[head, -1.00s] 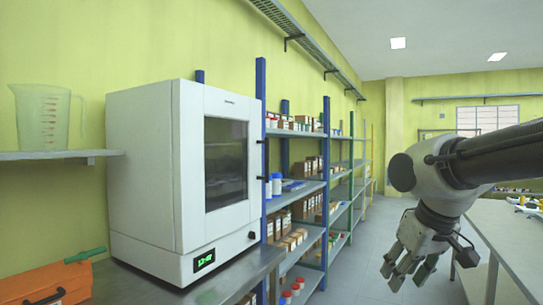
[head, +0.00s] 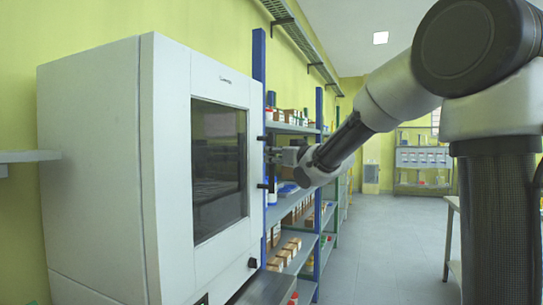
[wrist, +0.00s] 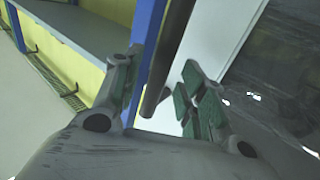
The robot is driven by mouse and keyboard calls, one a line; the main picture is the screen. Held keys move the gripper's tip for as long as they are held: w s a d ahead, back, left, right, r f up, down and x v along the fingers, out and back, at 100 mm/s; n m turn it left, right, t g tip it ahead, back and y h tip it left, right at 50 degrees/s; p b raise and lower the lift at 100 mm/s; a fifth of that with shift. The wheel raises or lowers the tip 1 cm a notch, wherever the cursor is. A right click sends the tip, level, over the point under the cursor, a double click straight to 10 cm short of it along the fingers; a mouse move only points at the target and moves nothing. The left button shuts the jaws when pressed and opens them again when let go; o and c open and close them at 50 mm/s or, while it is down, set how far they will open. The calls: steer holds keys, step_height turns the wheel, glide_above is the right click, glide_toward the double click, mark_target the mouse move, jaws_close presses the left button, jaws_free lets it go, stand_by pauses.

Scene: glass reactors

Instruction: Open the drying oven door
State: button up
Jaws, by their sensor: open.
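The white drying oven (head: 95,150) stands at the left in the head view. Its door (head: 218,255), with a dark window (head: 218,165), looks shut. The door's handle, on dark mounts (head: 262,187), is at the door's right edge. My gripper (head: 273,156) is at that handle, level with the middle of the window. In the wrist view, a dark round bar (wrist: 172,50), apparently the handle, runs between the two spread fingers of my gripper (wrist: 160,88). The fingers are open on either side of it. I cannot tell whether either finger touches it.
Shelving with blue posts (head: 258,75) and several boxes and bottles stands just behind the gripper, beyond the oven. A wall shelf (head: 30,156) is at the left. The floor (head: 385,235) to the right of the oven is clear. A bench (head: 452,240) edge shows at right.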

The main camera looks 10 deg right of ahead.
steer(key=x, duration=0.3)
jaws_close()
steer(key=shift+s, duration=0.1)
